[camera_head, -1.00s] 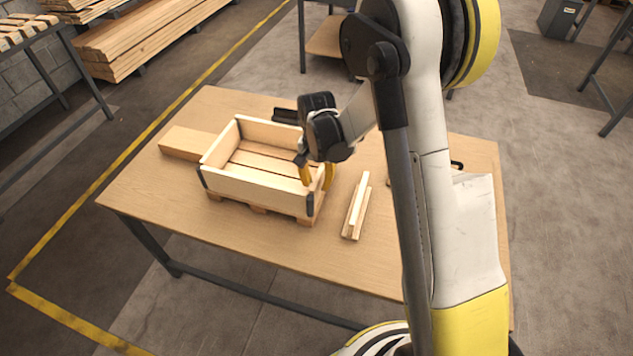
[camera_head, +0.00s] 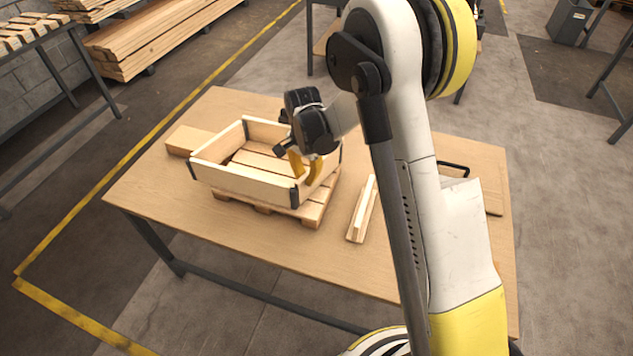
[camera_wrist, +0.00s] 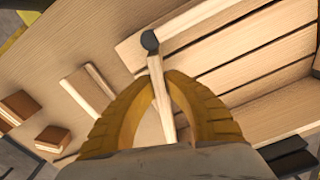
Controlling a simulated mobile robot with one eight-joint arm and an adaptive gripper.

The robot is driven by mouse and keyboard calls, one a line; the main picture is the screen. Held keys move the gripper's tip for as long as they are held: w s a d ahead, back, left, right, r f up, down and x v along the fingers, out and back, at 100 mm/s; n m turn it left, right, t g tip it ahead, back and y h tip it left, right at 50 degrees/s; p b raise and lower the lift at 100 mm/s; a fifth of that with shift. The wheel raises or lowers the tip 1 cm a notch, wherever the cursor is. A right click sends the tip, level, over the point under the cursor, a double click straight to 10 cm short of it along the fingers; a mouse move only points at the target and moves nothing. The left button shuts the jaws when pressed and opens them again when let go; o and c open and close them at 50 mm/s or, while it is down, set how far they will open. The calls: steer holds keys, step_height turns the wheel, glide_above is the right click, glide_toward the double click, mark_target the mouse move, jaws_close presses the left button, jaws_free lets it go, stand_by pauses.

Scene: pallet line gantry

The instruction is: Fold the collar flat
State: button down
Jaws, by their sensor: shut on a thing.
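The collar (camera_head: 238,182) is a pale wooden frame with black corner hinges. It stands skewed on the small pallet (camera_head: 318,208), whose front right part lies bare outside it. My gripper (camera_head: 306,172), with yellow fingers, is at the collar's right end. In the wrist view my gripper (camera_wrist: 160,100) is shut on the upper edge of a collar wall (camera_wrist: 158,88), with a finger on each side. A black hinge (camera_wrist: 149,41) shows at that wall's far end. Pallet slats (camera_wrist: 235,50) lie below. My arm's end hides part of the back wall.
A wooden block (camera_head: 189,141) lies left of the collar on the table (camera_head: 240,238). Pale wooden strips (camera_head: 362,210) lie to its right. Two brown blocks (camera_wrist: 20,105) show in the wrist view. The table's front is clear. Lumber stacks (camera_head: 160,35) stand behind.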

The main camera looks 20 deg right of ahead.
steer(key=w+a+m, duration=0.1)
steer(key=w, duration=0.1)
steer(key=w+a+m, duration=0.1)
steer(key=w+m, duration=0.1)
steer(key=w+a+m, duration=0.1)
steer(key=w, duration=0.1)
steer(key=shift+w+m, duration=0.2)
steer(key=shift+m, duration=0.1)
steer(key=w+m, duration=0.2)
steer(key=w, duration=0.1)
steer(key=w+m, duration=0.2)
steer(key=w, duration=0.1)
steer(key=shift+w+m, duration=0.3)
steer(key=shift+w, duration=0.05)
steer(key=shift+w+d+m+p, duration=0.2)
steer(key=shift+w+m+p, duration=0.15)
steer(key=shift+w+m, duration=0.6)
steer(key=shift+w, duration=0.15)
steer(key=c, duration=1.4)
jaws_free()
steer(key=shift+w+d, duration=0.1)
steer(key=shift+c, duration=0.2)
step_height(320, 180, up, 12)
